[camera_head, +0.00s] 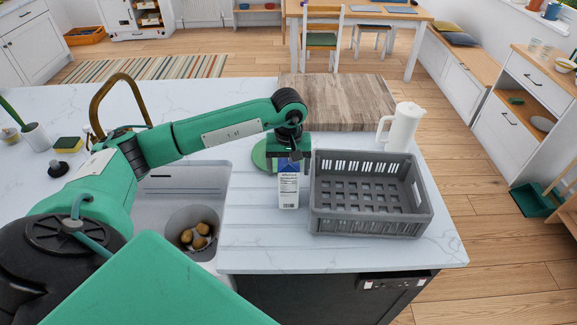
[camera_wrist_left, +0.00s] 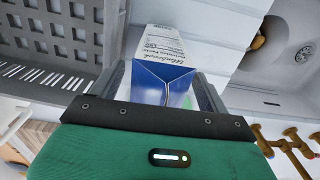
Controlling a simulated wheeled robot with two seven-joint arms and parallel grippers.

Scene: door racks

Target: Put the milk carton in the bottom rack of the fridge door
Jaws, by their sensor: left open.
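The milk carton (camera_head: 288,189), white with a blue top, stands upright on the counter between the sink and the grey crate. My left gripper (camera_head: 289,157) is right above it, reaching down to its top. In the left wrist view the open fingers (camera_wrist_left: 163,88) stand on either side of the carton's blue gabled top (camera_wrist_left: 160,82); I cannot tell whether they touch it. The carton's printed white side (camera_wrist_left: 195,42) shows beyond the fingers. The fridge door and its bottom rack are not in view. My right gripper is not in view.
The grey crate (camera_head: 325,222) stands close to the right of the carton, looking empty. A green round object (camera_head: 262,157) lies behind the gripper. A wooden board (camera_head: 335,100) and a white jug (camera_head: 402,127) are farther back. The sink holds a bowl (camera_head: 181,222) of potato-like items.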

